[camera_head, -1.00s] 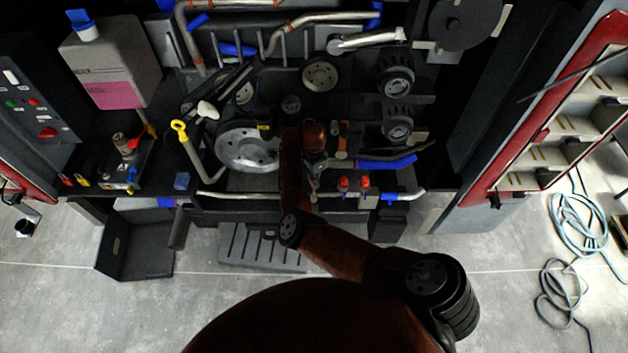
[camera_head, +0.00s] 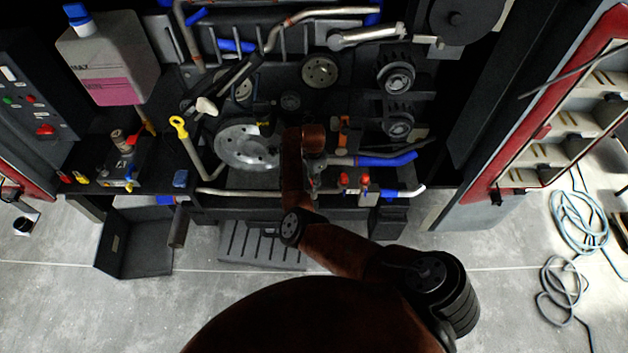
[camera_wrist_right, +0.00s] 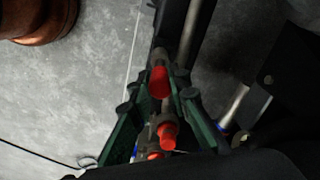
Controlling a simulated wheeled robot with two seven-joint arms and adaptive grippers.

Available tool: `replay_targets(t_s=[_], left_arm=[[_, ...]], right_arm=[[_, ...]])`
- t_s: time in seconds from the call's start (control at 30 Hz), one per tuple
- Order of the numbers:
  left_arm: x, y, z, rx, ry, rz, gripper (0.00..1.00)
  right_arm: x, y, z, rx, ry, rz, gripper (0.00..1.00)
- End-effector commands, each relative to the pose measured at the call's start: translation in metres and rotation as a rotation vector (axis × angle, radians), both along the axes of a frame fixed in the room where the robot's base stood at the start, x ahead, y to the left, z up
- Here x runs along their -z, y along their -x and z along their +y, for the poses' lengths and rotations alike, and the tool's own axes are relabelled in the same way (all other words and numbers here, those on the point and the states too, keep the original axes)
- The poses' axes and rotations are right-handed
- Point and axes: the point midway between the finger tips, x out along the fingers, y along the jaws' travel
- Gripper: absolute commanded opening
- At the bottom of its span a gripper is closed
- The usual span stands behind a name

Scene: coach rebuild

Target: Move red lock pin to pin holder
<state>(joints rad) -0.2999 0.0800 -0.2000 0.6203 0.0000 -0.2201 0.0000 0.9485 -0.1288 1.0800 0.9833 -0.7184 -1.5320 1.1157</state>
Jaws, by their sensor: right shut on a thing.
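My right gripper (camera_wrist_right: 160,95) has its two dark green fingers closed in on a red lock pin (camera_wrist_right: 158,82), whose red end shows between them. In the head view the right gripper (camera_head: 315,184) is small and dark, just left of two red-topped parts (camera_head: 343,179) at the front of the engine; the held pin is hard to make out there. Two more red ends (camera_wrist_right: 167,134) show below the held pin in the wrist view. I cannot tell which part is the pin holder. My left gripper is not in view.
A silver pipe (camera_head: 405,191) runs along the front edge, and a blue hose (camera_head: 388,160) lies behind the red-topped parts. A large metal disc (camera_head: 243,147) and a yellow-handled dipstick (camera_head: 183,135) are to the left. The grey floor (camera_head: 510,238) in front is mostly open.

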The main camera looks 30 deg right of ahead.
Motion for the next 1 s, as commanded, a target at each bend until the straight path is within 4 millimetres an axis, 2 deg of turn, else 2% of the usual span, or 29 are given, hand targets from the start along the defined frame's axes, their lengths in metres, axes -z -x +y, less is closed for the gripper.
replay_targets(t_s=[0.97,1.0], left_arm=[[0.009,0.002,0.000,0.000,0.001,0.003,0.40],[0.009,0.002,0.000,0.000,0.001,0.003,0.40]], right_arm=[[0.022,0.001,0.000,0.001,-0.001,0.001,0.00],[0.022,0.001,0.000,0.001,-0.001,0.001,0.19]])
